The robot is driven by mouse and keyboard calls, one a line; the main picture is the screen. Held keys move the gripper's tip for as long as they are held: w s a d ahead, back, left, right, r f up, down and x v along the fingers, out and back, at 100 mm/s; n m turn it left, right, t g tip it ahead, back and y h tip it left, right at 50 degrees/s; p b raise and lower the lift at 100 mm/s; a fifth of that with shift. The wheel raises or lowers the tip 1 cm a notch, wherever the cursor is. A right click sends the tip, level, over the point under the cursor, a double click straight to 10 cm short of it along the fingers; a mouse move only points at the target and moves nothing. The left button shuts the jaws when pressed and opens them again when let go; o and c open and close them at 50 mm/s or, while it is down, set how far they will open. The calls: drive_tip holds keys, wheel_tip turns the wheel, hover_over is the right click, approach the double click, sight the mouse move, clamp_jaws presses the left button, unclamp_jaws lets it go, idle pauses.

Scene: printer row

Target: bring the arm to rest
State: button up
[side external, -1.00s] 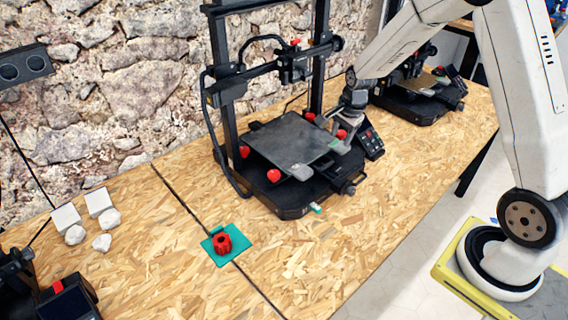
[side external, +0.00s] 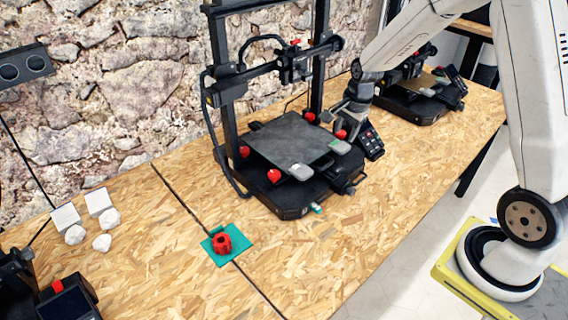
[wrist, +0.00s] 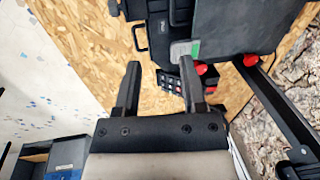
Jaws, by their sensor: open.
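My gripper (side external: 347,118) hangs beside the right corner of the middle printer's bed, close to the printer's control panel (side external: 370,140). In the wrist view my gripper (wrist: 160,68) has its two fingers spread wide with nothing held between them. The control panel (wrist: 171,84) shows beyond and partly between the fingers, and the dark bed (wrist: 235,25) lies past the right finger. A grey and green tab (wrist: 184,48) sits at the bed's corner, apart from the fingers as far as I can see.
The middle printer's frame (side external: 228,130) stands behind the bed. Another printer (side external: 412,103) stands at the back right. A red part (side external: 223,243) sits on a green plate (side external: 236,258) on the wooden table (side external: 150,260). White blocks and stones lie at left.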

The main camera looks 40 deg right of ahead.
drive_tip(key=s+a+r+n, duration=0.2)
drive_tip(key=s+a+n, duration=1)
drive_tip(key=n, duration=0.5)
drive_tip(key=s, duration=0.2)
drive_tip(key=shift+s+r+t, duration=0.15)
drive_tip(key=shift+s+t, duration=0.15)
